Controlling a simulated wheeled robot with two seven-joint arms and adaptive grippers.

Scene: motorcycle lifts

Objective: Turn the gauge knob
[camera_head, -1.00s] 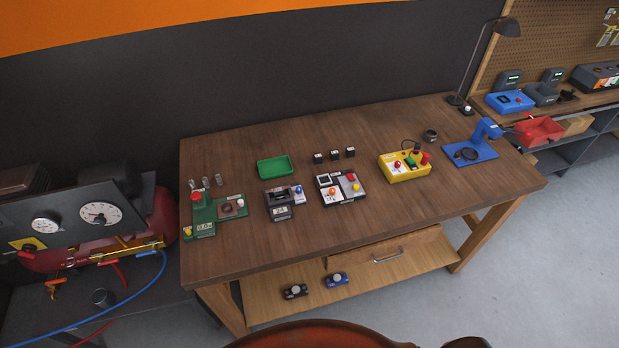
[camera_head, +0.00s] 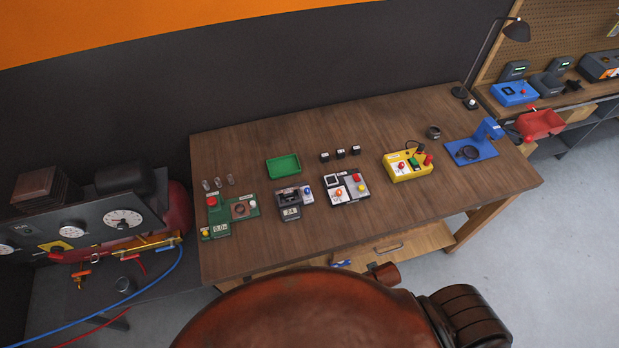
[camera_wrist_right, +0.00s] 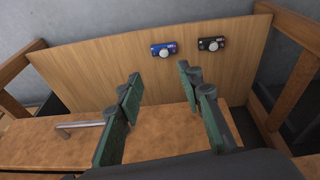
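A dark panel (camera_head: 95,238) with white dial gauges stands at the left in the head view. The large gauge (camera_head: 122,219) is on its right, with a smaller gauge (camera_head: 72,227) beside it. A dark knob on a yellow plate (camera_head: 55,246) sits below the smaller gauge; I cannot tell for sure that it is the gauge knob. My right gripper (camera_wrist_right: 160,77) shows in the right wrist view, its two green fingers apart with nothing between them, facing the wooden shelf under the bench. No gripper shows in the head view.
The wooden bench (camera_head: 330,232) carries several small devices and a green tray (camera_head: 283,165). A blue hose (camera_head: 150,277) hangs before the panel. In the wrist view, a blue device (camera_wrist_right: 163,49) and a black device (camera_wrist_right: 211,44) lie on the shelf. A drawer handle (camera_wrist_right: 80,125) is close by.

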